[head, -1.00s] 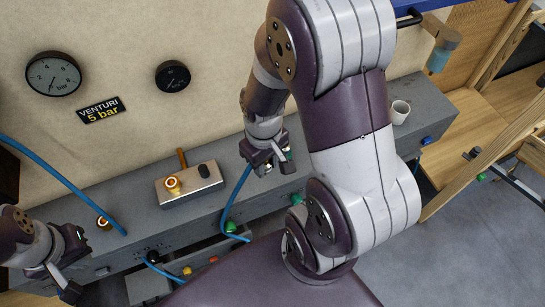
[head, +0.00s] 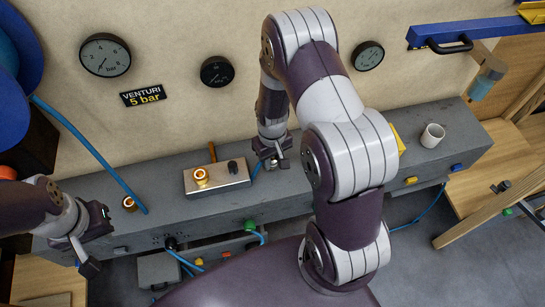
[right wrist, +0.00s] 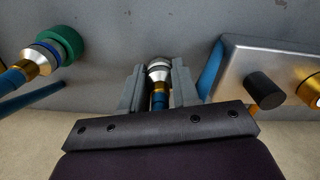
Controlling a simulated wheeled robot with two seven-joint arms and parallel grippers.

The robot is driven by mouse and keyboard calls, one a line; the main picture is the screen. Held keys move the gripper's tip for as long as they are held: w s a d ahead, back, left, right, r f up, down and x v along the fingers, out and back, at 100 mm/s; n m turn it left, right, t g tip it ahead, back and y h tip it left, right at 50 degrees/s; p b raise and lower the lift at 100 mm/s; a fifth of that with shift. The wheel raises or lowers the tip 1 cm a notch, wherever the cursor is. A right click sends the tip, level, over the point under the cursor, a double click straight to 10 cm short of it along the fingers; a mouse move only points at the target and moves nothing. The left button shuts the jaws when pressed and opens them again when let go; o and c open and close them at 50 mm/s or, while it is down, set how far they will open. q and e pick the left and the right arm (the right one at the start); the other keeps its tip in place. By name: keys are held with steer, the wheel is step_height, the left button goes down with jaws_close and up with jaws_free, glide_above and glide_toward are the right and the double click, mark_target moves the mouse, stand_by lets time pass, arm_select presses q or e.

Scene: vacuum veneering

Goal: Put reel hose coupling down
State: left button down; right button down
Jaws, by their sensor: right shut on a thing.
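My right gripper (head: 271,160) is beside the right end of the metal box on the grey bench. In the right wrist view its two grey fingers (right wrist: 158,88) are shut on a hose coupling (right wrist: 158,68), a silvery end with a dark blue ring and brass, with blue hose behind it. The coupling's end is close to the grey bench surface; I cannot tell if it touches. In the head view the coupling is hidden by the fingers. My left gripper (head: 94,240) is open and empty at the bench's left front.
The metal box (head: 217,189) has a black knob and a brass fitting. A brass ring (head: 129,204) sits left of it. A blue hose (head: 85,145) slants down from the blue reel (head: 22,45). The wrist view shows a green-collared fitting (right wrist: 61,46).

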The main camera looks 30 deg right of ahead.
steer(key=shift+f+b, duration=0.3)
steer(key=shift+f, duration=0.1)
steer(key=c, duration=0.8)
jaws_free()
steer(key=shift+r, duration=0.1)
step_height(320, 180, up, 12)
steer(key=shift+a+r, duration=0.1)
steer(key=shift+r, duration=0.15)
steer(key=shift+t, duration=0.7)
steer(key=s+a+r, duration=0.1)
steer(key=s, duration=0.2)
steer(key=s+a+r, duration=0.2)
steer(key=s, duration=0.1)
steer(key=s+a+r, duration=0.1)
steer(key=s+a, duration=0.1)
steer(key=shift+s+r, duration=0.3)
steer(key=shift+s, duration=0.1)
